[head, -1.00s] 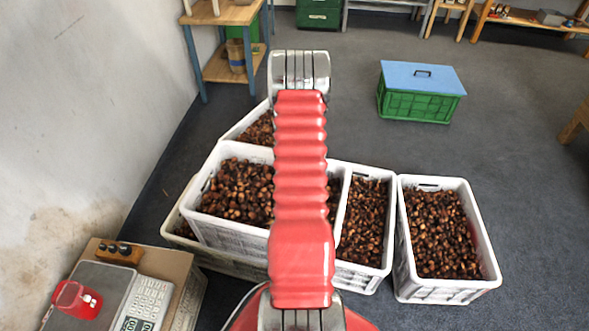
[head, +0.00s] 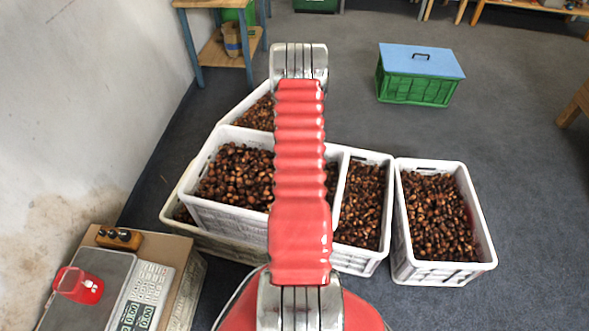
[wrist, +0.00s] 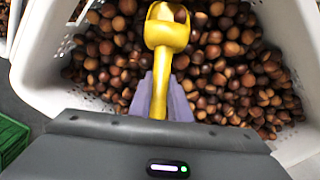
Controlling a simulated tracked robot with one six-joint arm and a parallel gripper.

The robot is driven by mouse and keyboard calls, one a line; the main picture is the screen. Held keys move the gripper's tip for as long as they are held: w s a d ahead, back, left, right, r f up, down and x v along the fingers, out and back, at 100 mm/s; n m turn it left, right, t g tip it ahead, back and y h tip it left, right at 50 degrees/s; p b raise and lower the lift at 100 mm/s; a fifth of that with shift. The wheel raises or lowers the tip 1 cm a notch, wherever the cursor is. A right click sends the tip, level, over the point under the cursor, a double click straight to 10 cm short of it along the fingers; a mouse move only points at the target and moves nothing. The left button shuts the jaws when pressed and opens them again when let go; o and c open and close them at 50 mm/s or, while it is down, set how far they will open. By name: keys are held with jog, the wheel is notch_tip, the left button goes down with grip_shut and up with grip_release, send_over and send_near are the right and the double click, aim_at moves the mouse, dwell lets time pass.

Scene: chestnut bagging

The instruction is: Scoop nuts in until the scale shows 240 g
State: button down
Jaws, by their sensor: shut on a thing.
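My gripper (wrist: 161,85) is shut on the handle of a yellow scoop (wrist: 167,33) in the wrist view. In the head view my red arm hides the gripper and scoop. A grey scale (head: 105,302) at lower left bears a red container (head: 79,285). Its green display (head: 137,314) is too small to read surely. The container's inside is hard to see.
Several white crates of nuts stand close together, one raised at left (head: 235,222) and one at right (head: 440,270). A green crate with a blue lid (head: 420,62) stands beyond. A wooden shelf (head: 222,62) is at the wall.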

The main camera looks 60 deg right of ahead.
jog(key=shift+s+a+f, duration=0.3)
jog(key=shift+s+f, duration=0.05)
jog(key=shift+f, duration=0.15)
jog(key=shift+s+a+f+g+y, duration=0.5)
jog(key=shift+s+a+f+g, duration=0.1)
jog(key=shift+s+a+f, duration=0.55)
jog(key=shift+s+a+f+g+y, duration=0.3)
jog(key=shift+s+g, duration=0.1)
jog(key=shift+s, duration=0.1)
jog(key=shift+s+a+f+g+y, duration=0.3)
jog(key=shift+s+g, duration=0.1)
jog(key=shift+s, duration=0.1)
jog(key=shift+w+d+r+g+y, duration=0.15)
jog(key=shift+r+g+y, duration=0.2)
jog(key=shift+g, duration=0.05)
jog(key=shift+w+d+r+g+y, duration=0.1)
jog(key=shift+r+g+y, duration=0.25)
jog(key=shift+g, duration=0.05)
jog(key=shift+g+y, duration=0.5)
jog(key=shift+g, duration=0.1)
jog(key=shift+w+d+r, duration=0.15)
jog(key=shift+w+r, duration=0.05)
jog(key=shift+r, duration=1.05)
jog(key=shift+w+d+r, duration=0.1)
jog(key=shift+w+r, duration=0.05)
jog(key=shift+r, duration=1.15)
jog(key=shift+w+d+r, duration=0.15)
jog(key=shift+w+r, duration=0.05)
jog(key=shift+r, duration=1.05)
jog(key=shift+w, duration=0.1)
